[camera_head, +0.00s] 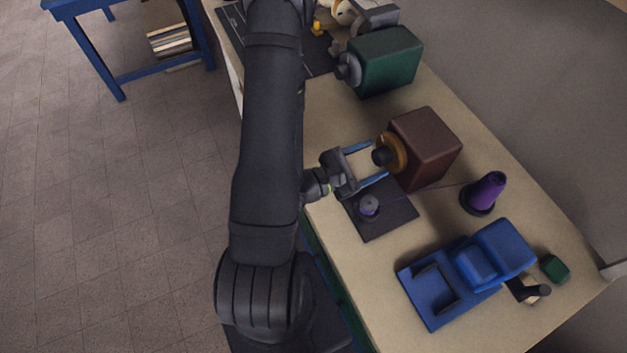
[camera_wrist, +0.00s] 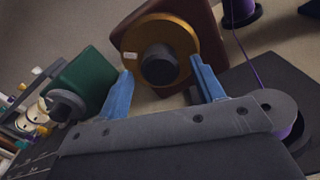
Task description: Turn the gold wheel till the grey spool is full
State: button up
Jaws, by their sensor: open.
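The gold wheel (camera_head: 395,152) is on the left face of a brown box (camera_head: 430,145). In the wrist view the gold wheel (camera_wrist: 181,32) has a dark hub knob and a small pale mark on its left side. My gripper (camera_head: 368,164) is open, its blue fingers on either side of the dark knob; I cannot tell whether they touch it. In the wrist view my gripper (camera_wrist: 160,82) shows nothing held. The grey spool (camera_head: 369,203) stands on a dark plate (camera_head: 392,222), with some purple thread on it. It is partly hidden in the wrist view (camera_wrist: 283,103).
A purple thread cone (camera_head: 487,190) stands right of the plate, its thread running left. A blue machine (camera_head: 470,268) and a small green block (camera_head: 555,268) are at the front. A green box (camera_head: 386,60) with a grey knob stands behind. Bare tabletop (camera_head: 330,120) lies between the boxes.

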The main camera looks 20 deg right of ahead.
jog(key=shift+a, duration=7.9)
jog(key=shift+d, duration=4.8)
jog(key=shift+a, duration=0.15)
jog(key=shift+a, duration=4.65)
jog(key=shift+d, duration=8.7)
jog(key=shift+n, duration=0.9)
